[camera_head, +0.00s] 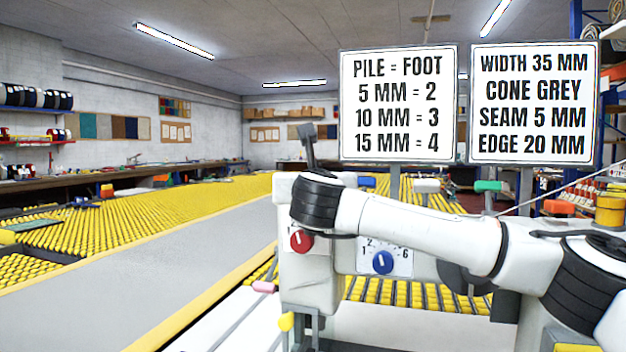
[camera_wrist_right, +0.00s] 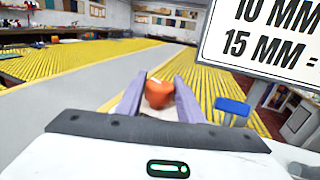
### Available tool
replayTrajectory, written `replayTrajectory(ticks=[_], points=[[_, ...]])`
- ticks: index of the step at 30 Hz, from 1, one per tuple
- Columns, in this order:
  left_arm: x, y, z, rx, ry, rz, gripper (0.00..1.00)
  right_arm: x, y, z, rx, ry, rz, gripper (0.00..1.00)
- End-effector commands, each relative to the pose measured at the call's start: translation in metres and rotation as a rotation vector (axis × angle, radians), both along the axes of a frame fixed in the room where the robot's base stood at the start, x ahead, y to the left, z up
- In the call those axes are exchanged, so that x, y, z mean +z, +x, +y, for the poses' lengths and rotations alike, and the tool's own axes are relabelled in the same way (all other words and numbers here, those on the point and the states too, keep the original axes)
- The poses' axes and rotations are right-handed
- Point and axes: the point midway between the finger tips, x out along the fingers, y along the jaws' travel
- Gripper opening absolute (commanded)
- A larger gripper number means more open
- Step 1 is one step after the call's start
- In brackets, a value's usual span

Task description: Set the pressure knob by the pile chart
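The white machine in the head view bears a red knob (camera_head: 301,240) with a white pointer at its left end. A blue knob (camera_head: 382,262) sits on a numbered plate; its white mark points roughly up. A chart (camera_head: 398,105) reads pile = foot: 5 mm = 2, 10 mm = 3, 15 mm = 4. My right arm crosses in front of the machine's top, and its fingers are not clear there. In the right wrist view my right gripper (camera_wrist_right: 160,84) has its fingers apart, with an orange-red piece (camera_wrist_right: 158,93) between them; contact is unclear. My left gripper is out of view.
A second sign (camera_head: 533,103) lists width 35 mm, cone grey, seam 5 mm and edge 20 mm. Green (camera_head: 489,186) and orange (camera_head: 559,207) pieces stand behind my arm. A blue piece (camera_wrist_right: 233,108) stands right of my fingers. A yellow-roller table (camera_head: 90,235) fills the left.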

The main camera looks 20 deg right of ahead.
Motion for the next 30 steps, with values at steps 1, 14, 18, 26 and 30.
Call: replayTrajectory(ticks=[1,14,18,26,30], points=[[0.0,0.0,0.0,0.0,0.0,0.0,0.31,0.0,0.0,0.0,0.0,0.0,0.0,0.25],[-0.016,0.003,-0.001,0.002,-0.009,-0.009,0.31,-0.005,0.0,0.001,-0.056,0.001,-0.001,0.09],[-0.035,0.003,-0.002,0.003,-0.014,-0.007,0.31,-0.007,-0.001,0.002,-0.135,0.002,-0.001,0.09],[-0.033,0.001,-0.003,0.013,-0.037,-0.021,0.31,0.0,-0.001,0.002,-0.319,-0.001,-0.001,0.09],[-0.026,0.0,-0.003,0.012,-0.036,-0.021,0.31,0.002,-0.001,0.001,-0.4,-0.002,0.001,0.09]])
